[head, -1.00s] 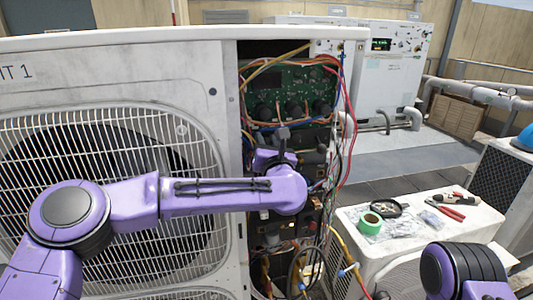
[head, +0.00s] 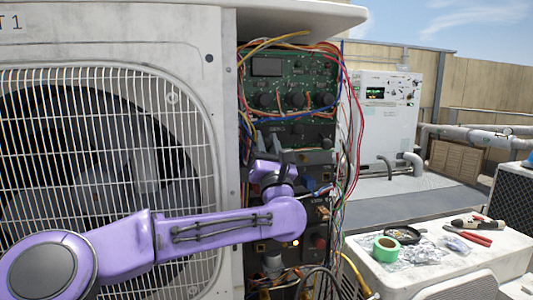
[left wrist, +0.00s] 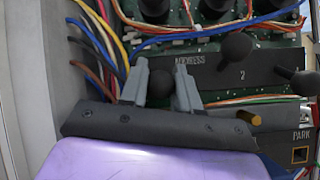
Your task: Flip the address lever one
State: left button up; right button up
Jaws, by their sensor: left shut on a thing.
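The address panel (left wrist: 215,72) is a dark strip marked "ADDRESS" in the left wrist view, with a "2" further right. A round black lever knob (left wrist: 160,82) sits at its left end, between the two grey fingers of my left gripper (left wrist: 162,84). The fingers are shut on this knob and hide its stem. A second black knob (left wrist: 236,47) stands by the "2", and a third knob (left wrist: 292,76) is further right. In the head view my left gripper (head: 283,155) reaches into the open unit and covers part of the panel. My right gripper is out of view.
The green circuit board (head: 290,80) is above the panel. Loose coloured wires (head: 350,110) hang along the opening's right side. A brass-coloured peg (left wrist: 250,119) and a "PARK" label are below. Green tape (head: 386,249) and pliers lie on a white unit at right.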

pick_arm(q)
jog(key=shift+f, duration=0.1)
jog(key=o, duration=1)
jog(key=shift+s+d, duration=0.1)
jog(key=b+v, duration=0.4)
jog(key=v, duration=0.6)
jog(key=shift+s+f, duration=0.1)
jog(key=shift+f, duration=0.05)
